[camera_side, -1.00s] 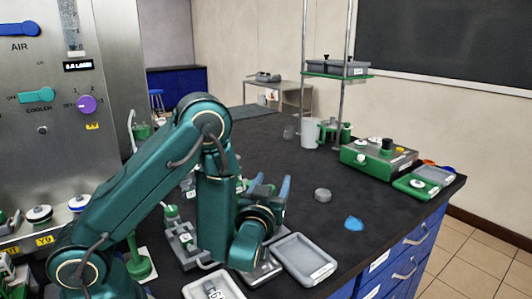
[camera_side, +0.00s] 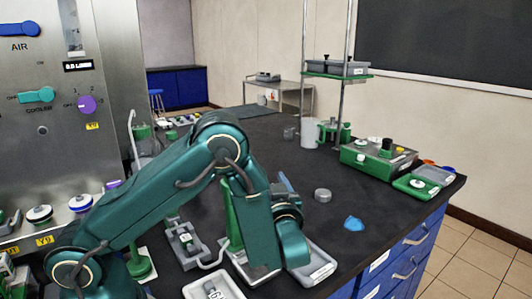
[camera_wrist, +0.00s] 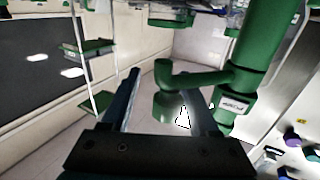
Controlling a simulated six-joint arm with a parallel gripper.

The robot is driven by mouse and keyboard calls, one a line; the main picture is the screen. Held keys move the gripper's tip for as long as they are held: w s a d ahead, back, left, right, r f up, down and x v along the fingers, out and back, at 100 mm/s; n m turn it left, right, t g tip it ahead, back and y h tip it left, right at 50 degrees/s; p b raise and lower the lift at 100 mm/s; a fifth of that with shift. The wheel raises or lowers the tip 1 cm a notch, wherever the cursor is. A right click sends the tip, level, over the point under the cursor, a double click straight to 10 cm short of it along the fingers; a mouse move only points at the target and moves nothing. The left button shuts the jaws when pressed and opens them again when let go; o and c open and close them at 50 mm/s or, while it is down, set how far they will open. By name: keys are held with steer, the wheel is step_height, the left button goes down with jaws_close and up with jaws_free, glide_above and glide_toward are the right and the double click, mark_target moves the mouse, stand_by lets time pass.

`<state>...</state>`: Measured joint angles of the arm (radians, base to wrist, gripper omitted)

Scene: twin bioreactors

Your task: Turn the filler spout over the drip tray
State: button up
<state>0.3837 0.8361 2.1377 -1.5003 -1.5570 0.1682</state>
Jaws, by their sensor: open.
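In the wrist view the filler's green post (camera_wrist: 250,75) carries a label, and its green spout (camera_wrist: 195,79) reaches left to a bent, downturned end. My gripper (camera_wrist: 163,82) is open, with one dark finger on each side of the spout's end. I cannot tell whether either finger touches it. In the side view my gripper (camera_side: 280,184) is partly hidden behind my own arm. The filler post (camera_side: 232,220) shows only in part there, and the spout is hidden. A grey tray (camera_side: 322,272), which may be the drip tray, lies at the front edge, partly covered by my arm.
A white-rimmed tray (camera_side: 208,291) and a small grey fixture (camera_side: 183,243) stand left of my wrist. A grey puck (camera_side: 322,195) and a blue piece (camera_side: 354,224) lie to the right. A green box (camera_side: 378,158) stands farther back. The middle of the bench is clear.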

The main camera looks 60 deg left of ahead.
steer(key=v, duration=0.3)
steer(key=shift+r, duration=0.25)
step_height(320, 180, up, 31)
steer(key=shift+f, duration=0.2)
steer(key=shift+a, duration=0.1)
